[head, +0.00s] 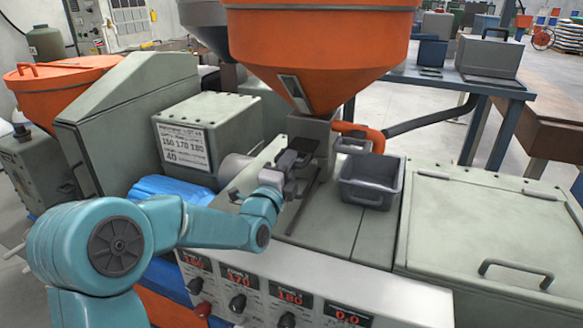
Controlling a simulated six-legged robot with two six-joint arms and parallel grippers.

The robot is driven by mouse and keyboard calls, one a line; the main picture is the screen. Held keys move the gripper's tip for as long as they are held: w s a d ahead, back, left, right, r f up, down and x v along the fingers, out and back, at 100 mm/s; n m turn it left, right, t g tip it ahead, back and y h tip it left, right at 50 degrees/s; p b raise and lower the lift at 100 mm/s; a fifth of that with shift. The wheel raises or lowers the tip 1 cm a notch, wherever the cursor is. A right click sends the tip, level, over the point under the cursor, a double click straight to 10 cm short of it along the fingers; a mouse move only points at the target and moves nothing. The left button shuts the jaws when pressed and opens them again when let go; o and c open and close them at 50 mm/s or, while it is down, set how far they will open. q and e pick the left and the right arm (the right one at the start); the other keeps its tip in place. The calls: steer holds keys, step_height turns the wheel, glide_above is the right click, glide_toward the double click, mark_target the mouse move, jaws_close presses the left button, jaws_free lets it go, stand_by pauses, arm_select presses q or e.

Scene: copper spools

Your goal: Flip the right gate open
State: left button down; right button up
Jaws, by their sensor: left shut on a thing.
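A large orange hopper (325,40) stands over the machine, and its cone runs down into a grey throat block (313,130). My left arm comes in from the left, and its gripper (293,160) is at the near left side of this throat. The left gripper is shut on a small dark part there, which looks like the gate. The jaws hide most of this part, so I cannot tell how far it is turned. My right gripper is not in view.
A grey bin (371,182) hangs under an orange spout (360,133), just right of the throat. A grey box with a label (210,138) stands to the left. Red digital displays line the front panel (270,290). A grey lid with a handle (500,235) is at the right.

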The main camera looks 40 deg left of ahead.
arm_select(q)
steer(key=shift+f, duration=0.15)
steer(key=c, duration=1.3)
jaws_free()
steer(key=shift+o, duration=0.7)
steer(key=shift+s+r, duration=0.2)
steer(key=shift+s, duration=0.15)
steer(key=shift+w+f, duration=0.15)
steer(key=shift+w, duration=0.05)
steer(key=b+v, duration=0.4)
steer(key=v, duration=1.2)
steer(key=shift+s+b, duration=0.3)
steer(key=shift+s, duration=0.1)
